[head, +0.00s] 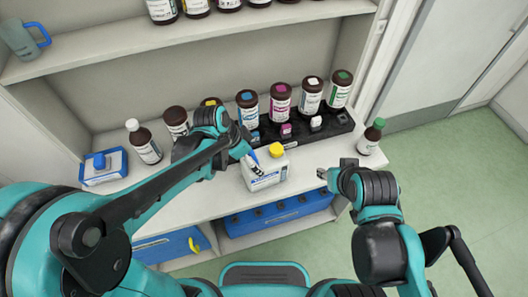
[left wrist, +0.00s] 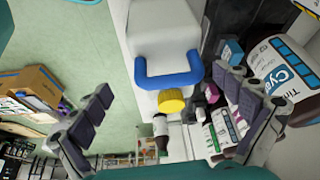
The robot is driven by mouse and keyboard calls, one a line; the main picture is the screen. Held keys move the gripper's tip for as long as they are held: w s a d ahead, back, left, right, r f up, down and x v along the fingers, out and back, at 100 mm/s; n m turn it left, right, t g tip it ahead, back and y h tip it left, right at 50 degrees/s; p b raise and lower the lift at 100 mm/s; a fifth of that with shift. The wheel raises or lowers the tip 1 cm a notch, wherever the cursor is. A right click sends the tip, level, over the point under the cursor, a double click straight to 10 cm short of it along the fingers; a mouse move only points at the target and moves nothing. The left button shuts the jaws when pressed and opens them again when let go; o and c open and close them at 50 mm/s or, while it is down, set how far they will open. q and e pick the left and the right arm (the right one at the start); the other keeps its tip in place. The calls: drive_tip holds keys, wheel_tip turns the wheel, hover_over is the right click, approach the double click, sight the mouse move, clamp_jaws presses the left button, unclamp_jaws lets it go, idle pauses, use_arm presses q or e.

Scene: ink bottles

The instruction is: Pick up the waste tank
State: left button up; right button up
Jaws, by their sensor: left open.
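The waste tank looks like a white jug (head: 263,177) with a yellow cap (head: 276,150), a blue handle and a printed label. It stands upright near the front edge of the counter. My left gripper (head: 252,160) is at the top of the tank, partly hidden by its own arm. In the left wrist view its fingers (left wrist: 165,115) are spread wide, with the blue handle (left wrist: 168,80) and yellow cap (left wrist: 171,101) seen between them and nothing gripped. My right gripper (head: 323,177) hangs to the right of the tank, apart from it; its jaw opening is too small to judge.
Behind the tank, a black rack (head: 300,130) holds several brown ink bottles and small coloured cartons. A green-capped bottle (head: 371,137) stands at the right end. A white-capped bottle (head: 143,142) and a blue-and-white box (head: 104,167) stand left. An upper shelf (head: 190,37) overhangs the counter.

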sight(262, 158)
use_arm(q)
drive_tip(key=shift+w+d, duration=0.25)
drive_tip(key=shift+w, duration=0.1)
drive_tip(key=shift+w+d+m+p, duration=0.1)
drive_tip(key=shift+d+m+p, duration=0.2)
drive_tip(key=shift+m+p, duration=0.1)
drive_tip(key=shift+d+f, duration=0.1)
drive_tip(key=shift+f, duration=0.05)
drive_tip(key=b+x, duration=0.1)
drive_tip(key=x, duration=0.1)
drive_tip(key=b+x, duration=0.1)
drive_tip(key=x, duration=0.2)
drive_tip(key=b+x, duration=0.1)
drive_tip(key=x, duration=0.2)
drive_tip(key=shift+w, duration=0.25)
drive_tip(key=shift+r, duration=0.2)
drive_tip(key=c, duration=1.6)
drive_tip(key=shift+c, duration=0.2)
